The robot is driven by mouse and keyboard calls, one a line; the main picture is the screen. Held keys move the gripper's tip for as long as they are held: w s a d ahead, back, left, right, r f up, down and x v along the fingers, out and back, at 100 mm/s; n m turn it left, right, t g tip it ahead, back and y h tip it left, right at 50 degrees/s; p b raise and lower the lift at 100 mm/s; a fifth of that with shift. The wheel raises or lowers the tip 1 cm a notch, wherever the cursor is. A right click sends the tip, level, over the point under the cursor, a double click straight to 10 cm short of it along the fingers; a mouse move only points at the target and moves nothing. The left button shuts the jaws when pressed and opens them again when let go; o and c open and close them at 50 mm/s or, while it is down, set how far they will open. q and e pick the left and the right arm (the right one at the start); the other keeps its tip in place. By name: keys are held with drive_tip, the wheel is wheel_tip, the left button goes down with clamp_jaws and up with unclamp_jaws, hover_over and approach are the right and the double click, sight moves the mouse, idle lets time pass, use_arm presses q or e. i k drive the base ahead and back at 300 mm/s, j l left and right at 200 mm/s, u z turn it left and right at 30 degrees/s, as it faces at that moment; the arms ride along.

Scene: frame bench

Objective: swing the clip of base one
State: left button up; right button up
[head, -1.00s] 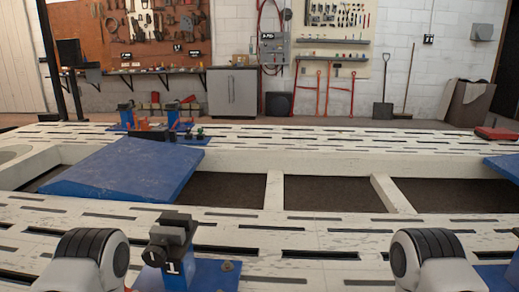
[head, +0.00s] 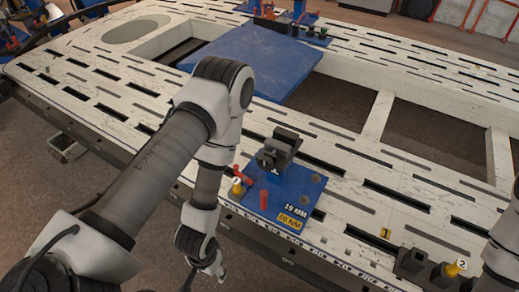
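My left arm reaches over the frame edge and hangs down left of the plate. My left gripper (head: 214,268) is low in front of the frame edge, apart from the base; its fingers are too small to read. My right gripper is out of view.
A large blue panel (head: 255,60) lies across the frame behind the base. More blue fixtures (head: 297,12) stand at the back. The frame has large open bays.

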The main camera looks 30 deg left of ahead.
sight(245, 179)
drive_tip(key=j+z, duration=0.2)
drive_tip(key=j, duration=0.25)
drive_tip(key=k+j+z, duration=0.2)
drive_tip(key=j, duration=0.2)
drive_tip(key=j+z, duration=0.2)
drive_tip(key=j, duration=0.25)
